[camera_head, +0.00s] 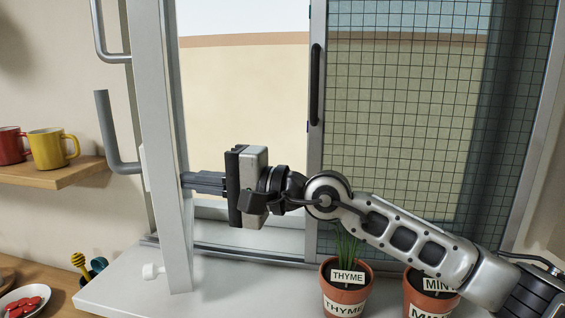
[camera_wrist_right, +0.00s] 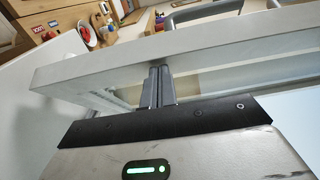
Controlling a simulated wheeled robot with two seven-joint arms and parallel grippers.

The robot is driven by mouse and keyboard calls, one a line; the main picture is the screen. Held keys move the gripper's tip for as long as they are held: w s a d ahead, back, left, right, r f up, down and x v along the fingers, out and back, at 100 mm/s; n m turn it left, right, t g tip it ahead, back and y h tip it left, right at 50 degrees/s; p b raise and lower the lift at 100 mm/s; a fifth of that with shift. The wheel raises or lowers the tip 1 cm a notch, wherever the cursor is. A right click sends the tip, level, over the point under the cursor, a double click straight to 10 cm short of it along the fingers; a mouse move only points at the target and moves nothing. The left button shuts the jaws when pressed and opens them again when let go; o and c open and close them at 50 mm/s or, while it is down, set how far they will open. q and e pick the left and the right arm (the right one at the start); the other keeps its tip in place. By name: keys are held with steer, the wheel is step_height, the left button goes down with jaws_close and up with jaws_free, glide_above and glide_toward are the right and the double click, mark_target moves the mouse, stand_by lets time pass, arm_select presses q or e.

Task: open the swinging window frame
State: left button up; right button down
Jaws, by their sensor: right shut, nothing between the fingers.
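The pale swinging window frame (camera_head: 165,140) stands at the left of the window opening, swung out toward me and seen nearly edge-on. A grey L-shaped handle (camera_head: 114,150) sits on its left side. In the right wrist view the frame (camera_wrist_right: 215,50) crosses as a pale bar just past the fingers. My right gripper (camera_head: 184,180) is shut and empty, inside the opening, with its fingertips at the frame's right-hand side. In the right wrist view the fingertips (camera_wrist_right: 160,68) reach the bar; contact seems likely but is not certain. My left gripper is not in view.
A mesh screen panel (camera_head: 400,130) with a dark pull fills the right half. Potted thyme (camera_head: 345,295) and mint (camera_head: 430,300) stand on the sill (camera_head: 225,290) below my right arm. A mug shelf (camera_head: 60,177) and a plate (camera_head: 25,300) are at left.

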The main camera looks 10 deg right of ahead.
steer(key=shift+s+a, duration=0.15)
steer(key=shift+a, duration=0.25)
